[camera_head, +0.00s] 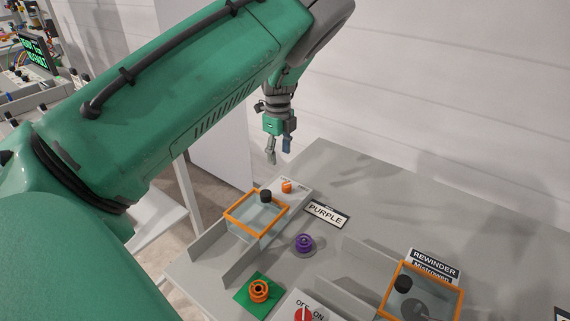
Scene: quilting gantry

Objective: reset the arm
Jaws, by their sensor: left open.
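My left arm (190,90) is a large green arm that comes in from the left and reaches across the upper part of the head view. My left gripper (279,151) hangs from its far end, pointing down. Its two fingers are apart, with nothing seen between them. It is above and behind the table's back left corner, clear of the things on the table. My right gripper is not in view.
The grey table (430,210) holds an orange-framed clear box (256,214), a purple spool (304,243), an orange spool (259,290) on a green plate, a PURPLE sign (326,213), a red switch (303,313) and another orange-framed box (425,290). Its back right is clear.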

